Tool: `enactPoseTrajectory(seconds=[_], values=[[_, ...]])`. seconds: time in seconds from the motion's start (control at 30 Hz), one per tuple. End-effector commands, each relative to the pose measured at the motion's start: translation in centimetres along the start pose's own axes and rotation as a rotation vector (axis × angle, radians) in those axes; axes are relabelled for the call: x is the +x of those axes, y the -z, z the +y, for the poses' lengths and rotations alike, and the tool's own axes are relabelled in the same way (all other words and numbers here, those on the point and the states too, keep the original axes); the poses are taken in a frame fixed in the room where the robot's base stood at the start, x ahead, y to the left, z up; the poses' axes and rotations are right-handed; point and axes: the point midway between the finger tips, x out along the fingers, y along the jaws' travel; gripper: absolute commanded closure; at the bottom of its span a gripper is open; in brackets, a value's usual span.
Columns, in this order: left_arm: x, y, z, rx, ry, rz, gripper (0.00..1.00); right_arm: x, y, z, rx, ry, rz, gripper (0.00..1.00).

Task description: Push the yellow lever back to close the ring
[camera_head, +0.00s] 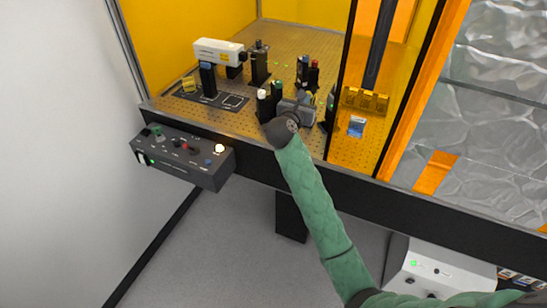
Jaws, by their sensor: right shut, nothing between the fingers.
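My right gripper (301,98) reaches over the front of the perforated optical table (220,118). It is shut and empty, among a cluster of small optical mounts. A small yellow part (312,97) shows just right of its fingers; it may be the yellow lever, but it is too small to tell. The ring is hidden or too small to make out behind my gripper. I cannot tell whether the fingers touch anything. My left gripper is not in view.
A white laser housing (219,52) stands at the back left. Dark posts with red and green tops (313,74) stand behind my gripper. An orange-tinted panel (391,110) rises to the right. A control box (183,157) hangs on the table's front edge.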

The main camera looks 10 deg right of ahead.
Motion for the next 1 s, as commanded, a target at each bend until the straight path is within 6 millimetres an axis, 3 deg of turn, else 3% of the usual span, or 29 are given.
enactPoseTrajectory(seconds=[0.03, 0.1, 0.4, 1.0], values=[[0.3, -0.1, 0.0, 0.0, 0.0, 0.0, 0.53, 0.1, 1.9, -0.3, -0.015, 0.005, 0.016, 1.0], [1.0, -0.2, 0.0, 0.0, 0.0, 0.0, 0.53, -0.4, 2.6, -0.1, -0.01, 0.002, 0.016, 1.0], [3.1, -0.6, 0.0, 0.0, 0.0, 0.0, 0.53, -2.9, 4.5, 0.0, -0.004, -0.001, 0.009, 1.0], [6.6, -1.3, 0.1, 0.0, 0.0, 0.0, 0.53, -12.0, 4.1, 0.1, -0.003, -0.003, 0.006, 1.0]])
